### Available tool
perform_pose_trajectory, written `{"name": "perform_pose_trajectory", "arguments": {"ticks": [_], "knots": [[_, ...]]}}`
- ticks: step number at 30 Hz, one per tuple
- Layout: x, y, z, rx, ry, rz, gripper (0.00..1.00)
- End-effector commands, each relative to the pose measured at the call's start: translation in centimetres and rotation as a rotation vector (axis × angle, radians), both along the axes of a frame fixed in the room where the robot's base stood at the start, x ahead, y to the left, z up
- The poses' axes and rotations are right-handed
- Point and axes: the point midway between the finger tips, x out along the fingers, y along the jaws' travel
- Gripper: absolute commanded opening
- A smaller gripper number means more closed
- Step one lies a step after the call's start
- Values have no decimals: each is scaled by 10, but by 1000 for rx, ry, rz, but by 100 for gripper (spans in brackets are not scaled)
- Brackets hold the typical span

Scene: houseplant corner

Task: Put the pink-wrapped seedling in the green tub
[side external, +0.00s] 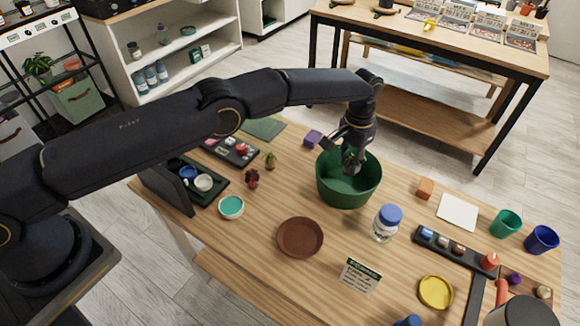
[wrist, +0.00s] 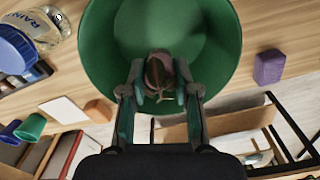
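The green tub (side external: 345,192) stands on the wooden table, and its wide bowl fills the top of the wrist view (wrist: 105,35). My gripper (side external: 350,160) points down into the tub's mouth. In the wrist view my gripper (wrist: 160,78) has its two fingers closed in on the sides of a small brownish-pink bundle, the wrapped seedling (wrist: 159,70), with thin pale stems toward the camera. The seedling is over the tub's inside; whether it touches the bottom cannot be told. In the side view the seedling is hidden by the fingers and the tub.
A blue-capped jar (side external: 386,224) stands close to the tub's right. A purple block (side external: 312,138) and an orange block (side external: 425,188) lie nearby. A brown saucer (side external: 300,238) lies in front. Small dark-red (side external: 252,178) and olive (side external: 270,160) plants stand to the left.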

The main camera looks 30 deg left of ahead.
Motion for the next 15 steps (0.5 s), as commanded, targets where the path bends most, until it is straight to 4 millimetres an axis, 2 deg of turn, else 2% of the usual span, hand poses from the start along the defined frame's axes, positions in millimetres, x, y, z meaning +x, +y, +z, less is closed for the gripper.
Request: {"name": "perform_pose_trajectory", "arguments": {"ticks": [1,7,15], "knots": [[0,0,0,0,0,0,37],[0,0,0,0,0,0,58],[0,0,0,0,0,0,59]]}}
